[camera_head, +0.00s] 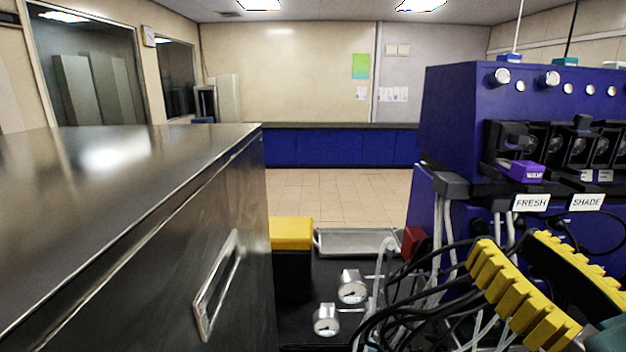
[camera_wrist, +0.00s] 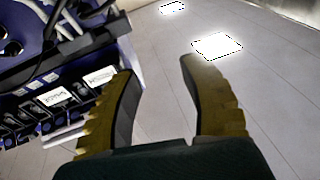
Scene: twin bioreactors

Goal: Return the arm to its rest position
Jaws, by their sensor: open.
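My gripper (camera_head: 511,244) shows at the lower right of the head view, with yellow ridged fingers spread apart. It is in front of the blue bioreactor unit (camera_head: 455,110), below its FRESH (camera_head: 531,202) and SHADE (camera_head: 586,202) labels. In the wrist view the two fingers of my gripper (camera_wrist: 157,68) stand apart with nothing between them. The blue unit (camera_wrist: 75,75) and its labels show tilted at the left of that view. Most of my arm is out of view, so its overall pose cannot be told.
Black and grey cables (camera_head: 400,310) hang below and left of my gripper. A metal cabinet (camera_head: 130,180) fills the left side. Two gauges (camera_head: 352,287), a metal tray (camera_head: 358,242) and a yellow-topped black box (camera_head: 291,234) are in between. The wrist view shows open space towards ceiling lights (camera_wrist: 217,46).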

